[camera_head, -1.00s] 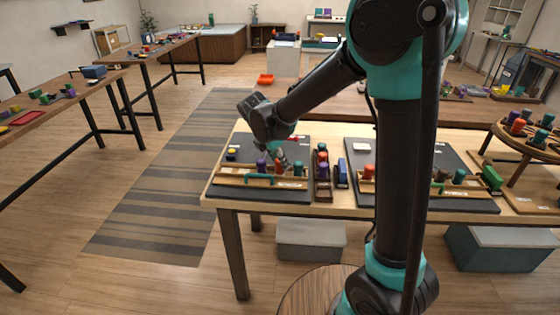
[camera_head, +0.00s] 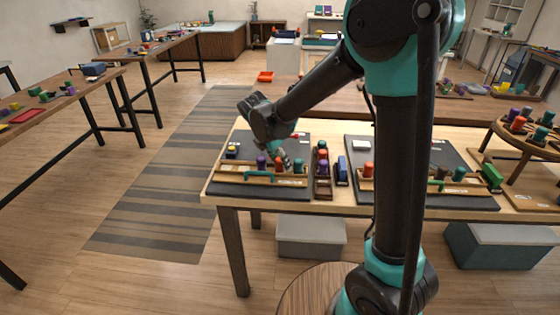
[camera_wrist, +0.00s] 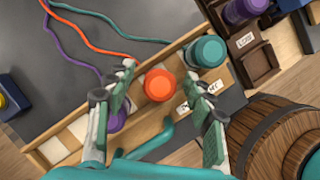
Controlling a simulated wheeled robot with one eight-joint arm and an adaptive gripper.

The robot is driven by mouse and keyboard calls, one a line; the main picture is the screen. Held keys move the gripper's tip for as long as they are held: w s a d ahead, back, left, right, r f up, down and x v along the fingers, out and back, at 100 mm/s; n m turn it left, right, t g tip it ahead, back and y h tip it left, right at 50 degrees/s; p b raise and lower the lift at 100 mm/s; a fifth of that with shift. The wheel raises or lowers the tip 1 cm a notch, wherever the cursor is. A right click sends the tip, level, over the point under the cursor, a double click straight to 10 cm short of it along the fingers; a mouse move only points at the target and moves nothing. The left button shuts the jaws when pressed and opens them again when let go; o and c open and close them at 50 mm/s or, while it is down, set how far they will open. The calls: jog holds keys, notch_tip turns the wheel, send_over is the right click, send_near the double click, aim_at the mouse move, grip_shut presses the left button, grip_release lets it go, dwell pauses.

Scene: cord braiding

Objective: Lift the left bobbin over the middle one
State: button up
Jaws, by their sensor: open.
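Three bobbins stand in a row in a wooden rack (camera_head: 230,179) on a dark mat. From left to right they are purple (camera_head: 261,163), orange (camera_head: 278,166) and teal (camera_head: 298,165). My gripper (camera_wrist: 159,75) is open. In the wrist view its fingers stand on either side of the orange middle bobbin (camera_wrist: 159,86), with gaps visible. The purple left bobbin (camera_wrist: 116,118) is partly hidden behind the left finger. The teal bobbin (camera_wrist: 205,51) is beyond the right finger. Orange, teal and purple cords run across the mat.
A teal handle (camera_wrist: 155,140) is at the rack's front. A brown holder (camera_wrist: 250,48) with a purple bobbin stands right of the rack. A small blue block with a yellow top (camera_head: 232,152) is on the mat's left. A wooden barrel-like stool (camera_wrist: 270,140) is below the table edge.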

jog(key=shift+r, duration=0.15)
jog(key=v, duration=1.1)
jog(key=s+d+f+m+y, duration=0.1)
jog(key=s+d+f+m, duration=0.2)
jog(key=d+m, duration=0.3)
jog(key=s+d+f+m, duration=0.3)
jog(key=d+m, duration=0.3)
jog(key=d, duration=0.2)
jog(key=s+d+f+m+y, duration=0.1)
jog(key=s+d+f+m, duration=0.2)
jog(key=d+m, duration=0.3)
jog(key=shift+s+d+f+y, duration=0.15)
jog(key=shift+d+f, duration=0.2)
jog(key=shift+d, duration=0.1)
jog(key=shift+s+d+f+y, duration=0.15)
jog(key=shift+d+f, duration=0.15)
jog(key=shift+d, duration=0.15)
jog(key=s+d+f+m+t, duration=0.1)
jog(key=s+d+f+m, duration=0.3)
jog(key=s+m, duration=0.3)
jog(key=shift+d+f+m+y, duration=0.3)
jog(key=shift+d+f+m, duration=0.15)
jog(key=shift+m, duration=0.35)
